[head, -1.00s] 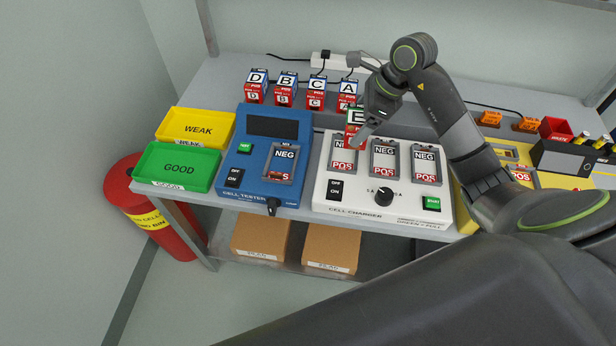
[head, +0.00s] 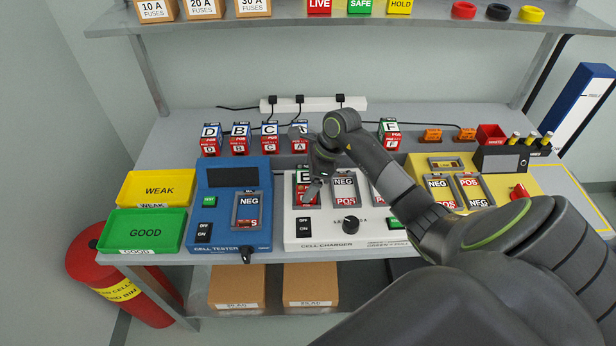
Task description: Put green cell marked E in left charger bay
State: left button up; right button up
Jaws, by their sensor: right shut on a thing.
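The green cell marked E (head: 303,175), green-topped with a red lower part, is at the left bay of the white cell charger (head: 292,236). My right gripper (head: 313,190) is shut on it from the right side. The cell covers most of the left bay; I cannot tell whether it is fully seated. The middle bay (head: 345,190) shows NEG at the top and POS at the bottom and is empty. The right bay (head: 377,193) is mostly hidden by my right arm. My left gripper is not in view.
Cells D (head: 211,140), B, C and A stand behind, with another green-topped cell (head: 390,134) to the right. The blue cell tester (head: 228,245) is left of the charger, beside the yellow WEAK tray (head: 156,189) and green GOOD tray (head: 145,231). A shelf (head: 290,22) hangs above.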

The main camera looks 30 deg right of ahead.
jog(key=shift+f, duration=0.2)
jog(key=o, duration=1.3)
jog(key=shift+r, duration=0.15)
jog(key=shift+d+r, duration=0.2)
jog(key=shift+b+v, duration=1.75)
jog(key=shift+v, duration=3.95)
jog(key=shift+s+a+f, duration=0.1)
jog(key=shift+s, duration=0.15)
